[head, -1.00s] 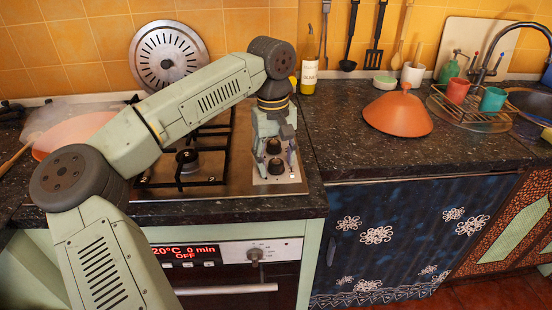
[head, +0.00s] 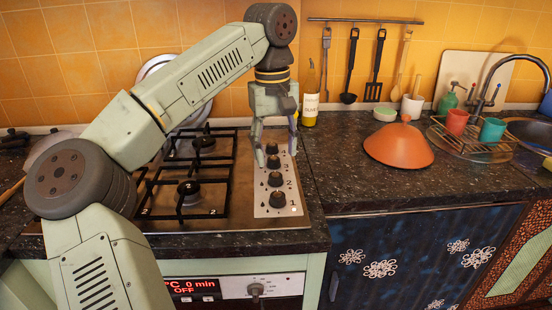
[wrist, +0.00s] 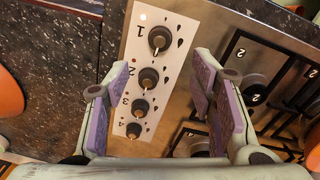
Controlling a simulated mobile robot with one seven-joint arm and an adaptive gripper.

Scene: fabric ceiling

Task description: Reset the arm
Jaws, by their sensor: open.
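My gripper (head: 276,150) points down over the knob panel at the right side of the gas hob. In the wrist view my gripper (wrist: 162,100) has its two purple-padded fingers wide apart with nothing between them. Below and between them lies the white knob panel (wrist: 120,128), with several dark knobs in a row. The fingers look apart from the knobs, though the exact height is hard to tell. The same panel (head: 262,203) shows in the head view below the gripper. My arm arches over the left part of the hob and hides some of it.
The hob's black grates (head: 215,170) lie left of the knobs. A bottle (head: 310,100) stands behind the right of the gripper. An orange cone-shaped lid (head: 398,146) and a wire rack (head: 470,140) with cups sit on the right counter. Bare counter (head: 345,165) lies between.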

